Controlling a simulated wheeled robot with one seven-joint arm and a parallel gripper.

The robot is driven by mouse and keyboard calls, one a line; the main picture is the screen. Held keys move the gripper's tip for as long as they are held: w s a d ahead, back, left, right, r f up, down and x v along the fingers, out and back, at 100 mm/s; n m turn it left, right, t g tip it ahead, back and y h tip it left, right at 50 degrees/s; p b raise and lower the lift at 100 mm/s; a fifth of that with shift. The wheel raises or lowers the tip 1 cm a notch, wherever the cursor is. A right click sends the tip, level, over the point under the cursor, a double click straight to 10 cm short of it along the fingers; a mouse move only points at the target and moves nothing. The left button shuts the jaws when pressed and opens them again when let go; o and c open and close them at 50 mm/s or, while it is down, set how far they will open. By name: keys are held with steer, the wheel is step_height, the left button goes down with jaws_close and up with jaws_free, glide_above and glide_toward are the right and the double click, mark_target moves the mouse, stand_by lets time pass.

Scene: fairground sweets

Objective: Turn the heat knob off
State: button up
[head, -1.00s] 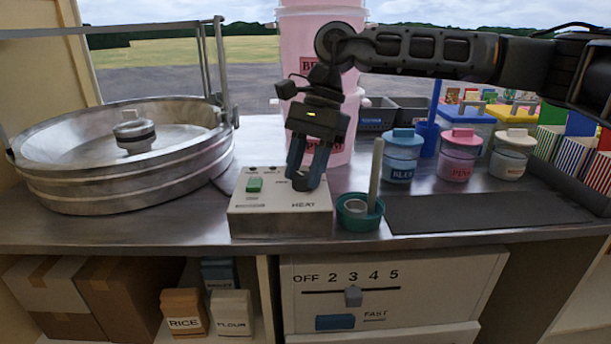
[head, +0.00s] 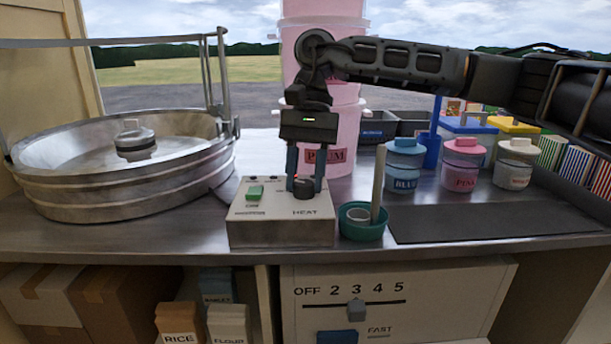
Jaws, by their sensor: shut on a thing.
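The heat knob (head: 304,189) is a small dark round knob on top of a pale control box (head: 281,230), just behind the word HEAT. My gripper (head: 305,187) points straight down over the box, with one blue finger on each side of the knob. It is shut on the knob. The knob's pointer mark is too small to read. A green switch (head: 254,192) sits on the box to the left of the knob.
A green cup (head: 361,227) with an upright stick stands close to the box's right. A large metal pan (head: 120,190) stands at left. Lidded jars (head: 402,165) and pink tubs (head: 345,130) stand behind. A dark mat (head: 470,222) lies bare at right.

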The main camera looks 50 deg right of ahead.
steer(key=o, duration=1)
steer(key=shift+o, duration=0.2)
steer(key=p+v, duration=0.1)
steer(key=v, duration=0.7)
steer(key=shift+f, duration=0.1)
